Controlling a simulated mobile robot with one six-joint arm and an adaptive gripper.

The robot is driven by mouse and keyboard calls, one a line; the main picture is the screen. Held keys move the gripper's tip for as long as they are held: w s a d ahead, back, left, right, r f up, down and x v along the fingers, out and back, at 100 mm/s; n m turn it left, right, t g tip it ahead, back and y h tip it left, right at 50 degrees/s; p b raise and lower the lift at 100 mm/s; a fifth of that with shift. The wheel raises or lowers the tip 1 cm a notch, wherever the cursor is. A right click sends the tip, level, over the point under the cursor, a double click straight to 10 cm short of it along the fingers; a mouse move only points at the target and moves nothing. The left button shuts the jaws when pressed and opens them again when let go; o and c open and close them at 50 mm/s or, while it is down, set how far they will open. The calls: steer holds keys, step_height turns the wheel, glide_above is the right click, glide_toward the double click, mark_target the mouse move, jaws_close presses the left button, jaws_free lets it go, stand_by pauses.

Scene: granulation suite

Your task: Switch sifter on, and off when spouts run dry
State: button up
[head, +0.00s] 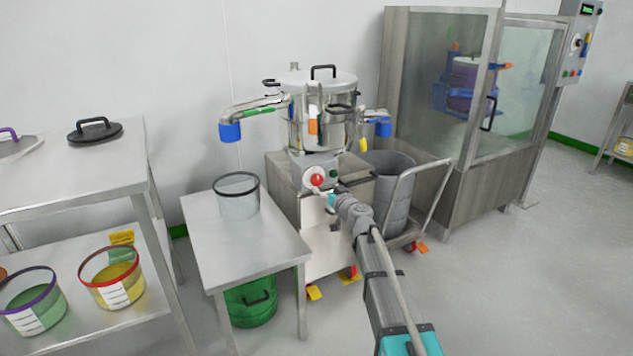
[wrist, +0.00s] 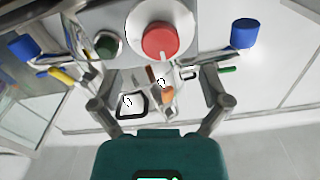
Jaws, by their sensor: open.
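The sifter (head: 322,122) is a steel drum with a lid and black handle, on a cabinet. Its control box carries a red knob (head: 317,180) on a pale round plate, beside a dark green button (head: 333,173). In the wrist view the red knob (wrist: 158,40) and green button (wrist: 108,45) are close ahead. My gripper (head: 331,202) is open and empty, just below and in front of the box, with no contact visible. The left spout (head: 230,132) and right spout (head: 384,129) end in blue sleeves; no stream shows under either.
A clear black-rimmed container (head: 237,197) stands on a steel table (head: 262,247) below the left spout. A grey bin (head: 397,210) stands below the right one, near a trolley handle (head: 430,190). A glass-fronted cabinet (head: 465,170) is at right; the right floor is clear.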

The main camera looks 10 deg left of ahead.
mark_target(318, 181)
steer(key=shift+x, duration=3.05)
steer(key=shift+c, duration=0.2)
steer(key=c, duration=1.1)
